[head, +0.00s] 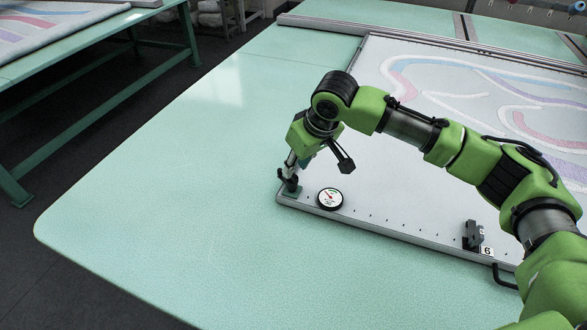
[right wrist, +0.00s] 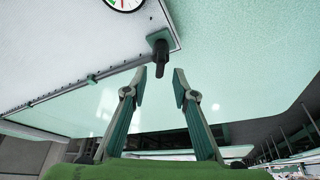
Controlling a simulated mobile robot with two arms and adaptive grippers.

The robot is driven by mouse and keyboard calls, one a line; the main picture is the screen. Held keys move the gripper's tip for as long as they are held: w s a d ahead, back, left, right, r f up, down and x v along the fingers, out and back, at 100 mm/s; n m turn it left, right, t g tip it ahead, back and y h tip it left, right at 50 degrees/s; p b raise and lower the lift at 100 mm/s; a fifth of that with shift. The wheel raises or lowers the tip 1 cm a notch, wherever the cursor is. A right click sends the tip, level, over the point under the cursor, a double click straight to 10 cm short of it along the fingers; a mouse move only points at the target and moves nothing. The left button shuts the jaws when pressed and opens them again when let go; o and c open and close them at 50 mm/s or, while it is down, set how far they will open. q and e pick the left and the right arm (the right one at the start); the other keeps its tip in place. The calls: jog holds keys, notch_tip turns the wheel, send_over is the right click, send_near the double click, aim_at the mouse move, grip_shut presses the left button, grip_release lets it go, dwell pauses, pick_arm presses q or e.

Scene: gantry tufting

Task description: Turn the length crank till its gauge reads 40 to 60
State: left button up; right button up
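The crank (head: 289,184) is a small dark piece with an upright handle at the frame's near-left corner. The round gauge (head: 330,198) beside it has a white face, a black rim and a green band; its reading is too small to tell. My right gripper (head: 318,165) is over this corner with its fingers spread. In the right wrist view the open right gripper (right wrist: 159,73) has the dark crank handle (right wrist: 160,56) near the gap between its fingertips; I cannot tell whether they touch. The gauge (right wrist: 125,3) is cut off at the top edge there. My left gripper is out of view.
The crank sits on a pale framed panel (head: 375,205) with tufted coloured curves. A dark bracket (head: 472,236) with a "6" tag (head: 487,251) and a black handle (head: 504,277) are on its near edge. The green table (head: 180,190) is clear to the left.

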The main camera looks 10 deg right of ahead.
aim_at(294, 174)
jog(key=shift+x, duration=1.7)
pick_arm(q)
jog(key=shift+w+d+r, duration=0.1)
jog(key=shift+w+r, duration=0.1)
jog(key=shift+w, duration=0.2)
pick_arm(e)
jog(key=shift+f, duration=0.1)
grip_shut()
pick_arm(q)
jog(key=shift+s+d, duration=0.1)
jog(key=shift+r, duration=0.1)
